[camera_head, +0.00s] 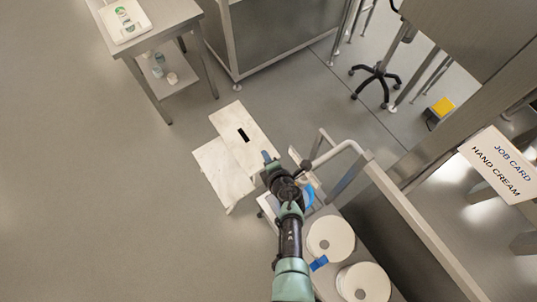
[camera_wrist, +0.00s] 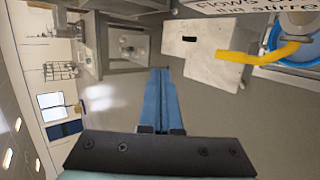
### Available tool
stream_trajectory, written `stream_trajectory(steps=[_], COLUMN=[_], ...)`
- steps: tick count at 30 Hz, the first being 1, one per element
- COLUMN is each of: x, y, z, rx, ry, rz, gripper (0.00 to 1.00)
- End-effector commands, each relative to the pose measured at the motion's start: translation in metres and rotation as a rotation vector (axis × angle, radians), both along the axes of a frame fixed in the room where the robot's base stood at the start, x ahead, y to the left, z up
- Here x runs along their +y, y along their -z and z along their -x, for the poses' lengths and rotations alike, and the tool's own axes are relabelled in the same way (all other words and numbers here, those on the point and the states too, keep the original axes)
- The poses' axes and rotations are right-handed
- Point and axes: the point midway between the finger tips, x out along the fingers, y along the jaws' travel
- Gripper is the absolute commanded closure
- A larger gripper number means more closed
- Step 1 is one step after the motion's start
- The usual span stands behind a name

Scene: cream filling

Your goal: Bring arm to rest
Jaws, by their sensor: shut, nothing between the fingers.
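My arm reaches up from the bottom of the head view, and my gripper (camera_head: 268,157) is at its far end, near the right side of a pale box. In the wrist view, my gripper (camera_wrist: 160,72) shows two long blue fingers pressed side by side with nothing between them. The fingers point away from the camera over open grey floor and do not appear to touch anything.
A pale box (camera_head: 236,125) with a dark slot stands beside my gripper. Floor at left is clear.

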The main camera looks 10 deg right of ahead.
Motion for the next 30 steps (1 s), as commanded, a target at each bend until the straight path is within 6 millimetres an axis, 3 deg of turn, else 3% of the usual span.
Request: stream_trajectory(steps=[4,26,30], x=[0.002,0.002,-0.011], y=[-0.009,-0.009,-0.047], z=[0.001,0.001,-0.038], rx=[0.001,0.000,-0.115], ry=[0.001,0.000,0.064], rz=[-0.002,-0.001,-0.014], gripper=[1.00,1.00,1.00])
